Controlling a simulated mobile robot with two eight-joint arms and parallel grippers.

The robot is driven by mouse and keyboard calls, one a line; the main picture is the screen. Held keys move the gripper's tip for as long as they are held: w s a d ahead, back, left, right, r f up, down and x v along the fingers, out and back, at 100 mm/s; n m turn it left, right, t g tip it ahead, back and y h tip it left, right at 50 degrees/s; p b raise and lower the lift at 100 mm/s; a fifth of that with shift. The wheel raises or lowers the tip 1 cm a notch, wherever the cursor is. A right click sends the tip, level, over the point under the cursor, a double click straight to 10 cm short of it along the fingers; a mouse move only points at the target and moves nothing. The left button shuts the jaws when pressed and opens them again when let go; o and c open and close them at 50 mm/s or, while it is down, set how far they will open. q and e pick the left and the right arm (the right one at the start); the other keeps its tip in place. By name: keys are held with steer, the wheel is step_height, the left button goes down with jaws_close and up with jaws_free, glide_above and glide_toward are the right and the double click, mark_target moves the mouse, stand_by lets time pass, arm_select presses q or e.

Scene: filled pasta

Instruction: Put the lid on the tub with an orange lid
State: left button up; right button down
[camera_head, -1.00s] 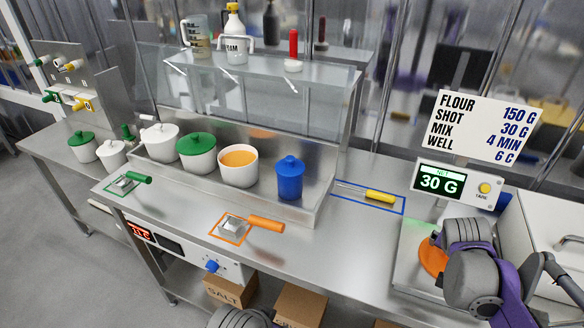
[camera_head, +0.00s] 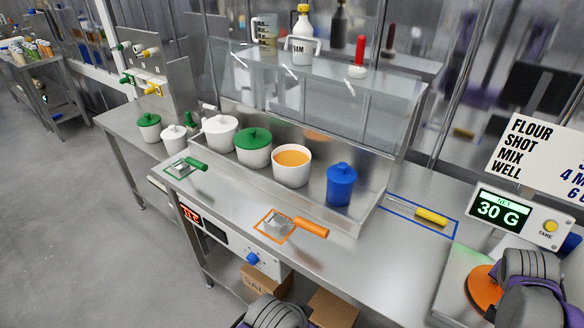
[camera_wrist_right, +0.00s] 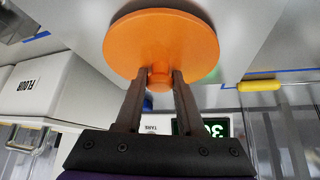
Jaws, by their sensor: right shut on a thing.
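The open white tub (camera_head: 291,177) with orange contents stands on the steel shelf, between a green-lidded tub (camera_head: 253,151) and a blue lidded pot (camera_head: 340,186). The orange lid (camera_head: 485,287) is at the lower right of the head view, over the scale's steel plate and partly hidden by my right arm. In the right wrist view the lid (camera_wrist_right: 160,40) is a flat disc with a small knob. My right gripper (camera_wrist_right: 158,82) is shut on that knob. In the head view my right gripper is hidden. My left gripper is out of view.
An orange-handled scoop (camera_head: 298,225) lies in front of the shelf. A yellow-handled tool (camera_head: 430,216) lies in a blue outline to its right. The scale display (camera_head: 506,211) reads 30 G. A clear guard (camera_head: 320,90) rises above the tubs.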

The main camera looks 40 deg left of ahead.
steer(key=shift+r, duration=0.65)
steer(key=shift+r+p, duration=0.85)
steer(key=shift+r, duration=0.2)
steer(key=shift+s+f, duration=0.1)
